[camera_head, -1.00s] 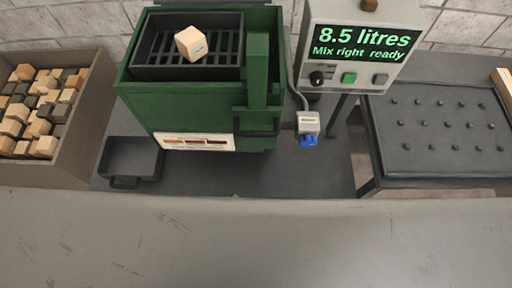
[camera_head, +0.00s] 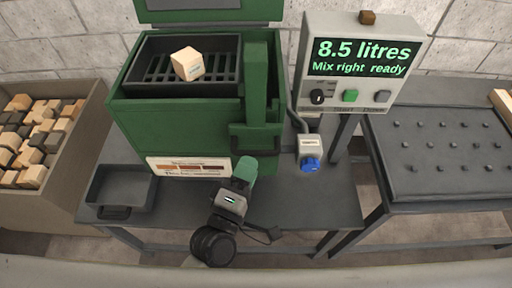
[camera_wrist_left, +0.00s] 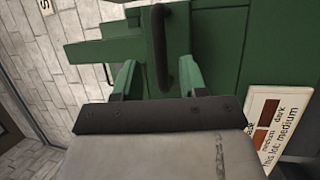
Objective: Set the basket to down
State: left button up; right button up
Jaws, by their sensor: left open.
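The basket (camera_head: 216,75) is a dark, slatted box at the top of a green tank (camera_head: 130,125), with a pale wooden cube (camera_head: 187,64) in it. A green upright (camera_head: 257,85) stands on the tank's right side. Below it is a black bar handle (camera_head: 255,136), which also shows in the left wrist view (camera_wrist_left: 160,45). My left gripper (camera_head: 244,169) is just below and in front of this handle. In the left wrist view its green-tipped fingers (camera_wrist_left: 158,78) are apart, with the handle showing between them. I cannot tell whether they touch it.
A control box (camera_head: 362,55) reads "8.5 litres, Mix right ready". A grey unit with a blue knob (camera_head: 311,163) is close right of the gripper. An empty dark tray (camera_head: 122,188) is left, beside a crate of blocks (camera_head: 64,165). A studded table (camera_head: 445,150) is right.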

aim_at(256, 151)
pick_arm(q)
jog(key=shift+p+x, duration=0.4)
jog(key=shift+x, duration=1.9)
grip_shut()
jog(key=shift+f, duration=0.1)
